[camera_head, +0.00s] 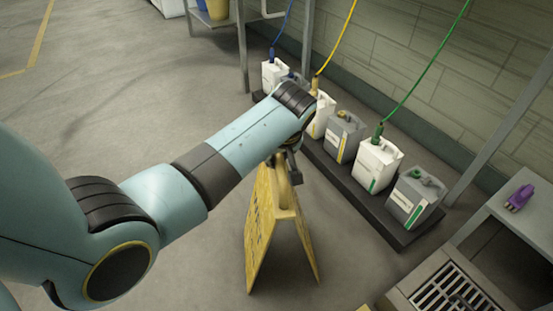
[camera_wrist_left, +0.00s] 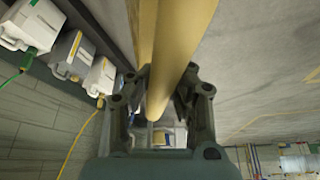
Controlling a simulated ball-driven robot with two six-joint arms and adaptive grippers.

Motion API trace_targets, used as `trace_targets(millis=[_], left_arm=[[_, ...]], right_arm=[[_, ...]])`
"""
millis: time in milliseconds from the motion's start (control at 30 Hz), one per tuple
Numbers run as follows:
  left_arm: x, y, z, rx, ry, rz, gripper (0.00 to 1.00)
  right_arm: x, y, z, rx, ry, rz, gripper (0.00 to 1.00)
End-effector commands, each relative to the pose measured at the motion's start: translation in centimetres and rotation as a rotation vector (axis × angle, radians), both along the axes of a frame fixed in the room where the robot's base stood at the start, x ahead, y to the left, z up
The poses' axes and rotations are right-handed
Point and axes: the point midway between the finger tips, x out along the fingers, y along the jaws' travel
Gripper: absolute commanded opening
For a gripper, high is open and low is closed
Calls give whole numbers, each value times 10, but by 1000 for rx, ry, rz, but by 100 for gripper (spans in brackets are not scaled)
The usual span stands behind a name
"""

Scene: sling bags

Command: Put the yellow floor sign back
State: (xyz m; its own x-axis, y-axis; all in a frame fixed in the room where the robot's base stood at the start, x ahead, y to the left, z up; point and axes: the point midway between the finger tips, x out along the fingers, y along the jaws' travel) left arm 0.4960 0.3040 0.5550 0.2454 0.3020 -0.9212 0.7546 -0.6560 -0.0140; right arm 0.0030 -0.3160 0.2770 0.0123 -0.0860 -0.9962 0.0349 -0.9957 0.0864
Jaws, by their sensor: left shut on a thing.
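The yellow floor sign (camera_head: 262,230) stands or hangs as an open A-shape in the middle of the head view, over the grey floor. My left gripper (camera_head: 286,170) is at its top and shut on it. In the left wrist view the left gripper (camera_wrist_left: 165,105) has its fingers on either side of a yellow bar of the sign (camera_wrist_left: 185,45). My left arm covers part of the area behind the sign's top. Whether the sign's feet touch the floor I cannot tell. My right gripper is not in view.
Several white and grey jugs (camera_head: 378,163) stand on a low dark platform (camera_head: 360,205) along the wall, with coloured hoses rising from some. A floor grate (camera_head: 455,292) and a bench with a purple object (camera_head: 520,197) are at lower right. Open floor (camera_head: 130,90) lies left.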

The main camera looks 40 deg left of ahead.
Motion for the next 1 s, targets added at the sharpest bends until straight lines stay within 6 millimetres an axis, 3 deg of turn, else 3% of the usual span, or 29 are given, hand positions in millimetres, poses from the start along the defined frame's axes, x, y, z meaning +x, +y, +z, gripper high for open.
trace_targets(millis=[300,333,500,833,1000], left_arm=[[1,0,-1,0,-1,0,0],[0,0,-1,0,1,0,16],[0,0,-1,0,1,0,39],[0,0,3,-1,-1,1,40],[-5,-8,29,-1,-5,0,40]], right_arm=[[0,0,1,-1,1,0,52],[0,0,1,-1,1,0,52],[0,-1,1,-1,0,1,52],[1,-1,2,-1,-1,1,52],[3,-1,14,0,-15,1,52]])
